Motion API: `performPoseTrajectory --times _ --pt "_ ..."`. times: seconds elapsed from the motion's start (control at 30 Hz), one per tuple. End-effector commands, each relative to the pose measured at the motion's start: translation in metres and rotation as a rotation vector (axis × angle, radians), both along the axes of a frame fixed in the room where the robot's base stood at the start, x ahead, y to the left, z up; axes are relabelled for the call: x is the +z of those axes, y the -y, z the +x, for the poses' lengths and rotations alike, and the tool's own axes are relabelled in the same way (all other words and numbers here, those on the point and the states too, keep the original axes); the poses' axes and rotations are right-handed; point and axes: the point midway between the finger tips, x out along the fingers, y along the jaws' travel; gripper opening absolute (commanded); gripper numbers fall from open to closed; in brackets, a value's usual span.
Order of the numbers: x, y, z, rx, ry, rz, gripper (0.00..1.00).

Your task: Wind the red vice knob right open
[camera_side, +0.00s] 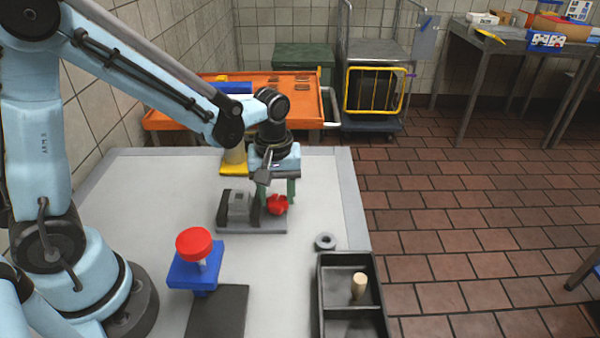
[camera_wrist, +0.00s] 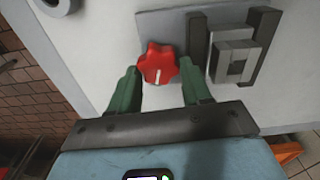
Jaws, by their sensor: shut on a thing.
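The red vice knob (camera_wrist: 158,64) is a lobed knob with a white mark, at the side of the grey vice (camera_wrist: 230,55). It also shows in the side view (camera_side: 277,205), at the right end of the vice (camera_side: 238,208). My gripper (camera_wrist: 160,80) has its two green fingers on either side of the knob and is shut on it. In the side view my gripper (camera_side: 279,190) reaches down to the knob from above. A grey block sits between the dark vice jaws. The far side of the knob is hidden in the side view.
A blue stand with a red button top (camera_side: 194,244) is nearer the front. A dark divided tray (camera_side: 320,300) holds a wooden peg (camera_side: 359,285). A grey ring (camera_side: 325,241) lies beside the tray. A yellow-based object (camera_side: 234,168) stands behind the vice.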

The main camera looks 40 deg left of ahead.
Motion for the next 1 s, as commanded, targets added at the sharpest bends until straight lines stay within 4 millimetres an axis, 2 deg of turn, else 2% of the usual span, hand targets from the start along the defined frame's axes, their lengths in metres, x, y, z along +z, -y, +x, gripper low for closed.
performPoseTrajectory --times 0.03,1.0 --pt "-0.001 0.0064 -0.0068 0.019 -0.022 -0.022 0.18" --pt "-0.0011 0.0058 -0.0064 0.061 -0.022 -0.022 0.17"
